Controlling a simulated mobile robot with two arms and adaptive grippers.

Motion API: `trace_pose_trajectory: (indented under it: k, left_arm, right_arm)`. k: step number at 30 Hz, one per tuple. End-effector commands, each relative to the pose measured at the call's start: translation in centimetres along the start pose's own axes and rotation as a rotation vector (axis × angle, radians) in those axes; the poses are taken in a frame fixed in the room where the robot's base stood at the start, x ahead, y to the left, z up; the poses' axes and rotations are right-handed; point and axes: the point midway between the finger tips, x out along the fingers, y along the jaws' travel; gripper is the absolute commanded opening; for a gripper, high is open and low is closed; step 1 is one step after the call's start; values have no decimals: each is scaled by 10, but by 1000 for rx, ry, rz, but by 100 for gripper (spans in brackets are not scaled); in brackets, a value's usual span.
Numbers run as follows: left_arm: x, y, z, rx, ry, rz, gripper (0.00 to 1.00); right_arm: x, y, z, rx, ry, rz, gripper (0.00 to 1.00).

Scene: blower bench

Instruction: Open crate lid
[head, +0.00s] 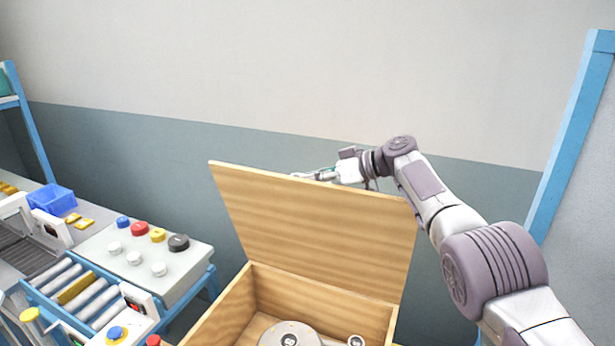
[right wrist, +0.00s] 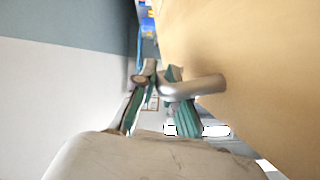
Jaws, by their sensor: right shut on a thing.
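The wooden crate (head: 225,310) stands at the bottom middle of the head view. Its lid (head: 320,230) is raised steeply on the crate's far side, with the inside face towards me. My right gripper (head: 315,175) is behind the lid's top edge, its fingertips partly hidden there. In the right wrist view the lid's outer face (right wrist: 255,60) fills the right side. A metal handle (right wrist: 200,88) sticks out of it, and my right gripper (right wrist: 160,80) is shut on this handle. My left gripper is not in view.
A grey round part (head: 290,335) and a smaller one (head: 356,341) lie in the crate. A button panel (head: 150,255), rollers (head: 75,290) and a blue bin (head: 52,199) are at left. A blue post (head: 570,130) stands at right. The wall is behind the lid.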

Motion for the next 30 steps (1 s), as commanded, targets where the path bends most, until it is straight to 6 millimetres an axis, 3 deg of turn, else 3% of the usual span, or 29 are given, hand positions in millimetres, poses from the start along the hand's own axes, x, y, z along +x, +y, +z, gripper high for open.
trace_pose_trajectory:
  k: [11,12,14,24,30]
  left_arm:
    - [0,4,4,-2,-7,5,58]
    - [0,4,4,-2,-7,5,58]
    - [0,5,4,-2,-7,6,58]
    - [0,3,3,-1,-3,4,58]
    - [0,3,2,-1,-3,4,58]
  right_arm:
    - [0,1,3,5,-5,0,0]
    - [0,1,3,4,-5,0,17]
    - [0,1,3,4,-4,0,23]
    - [-2,1,1,2,-1,0,23]
    - [-12,2,0,0,3,-2,23]
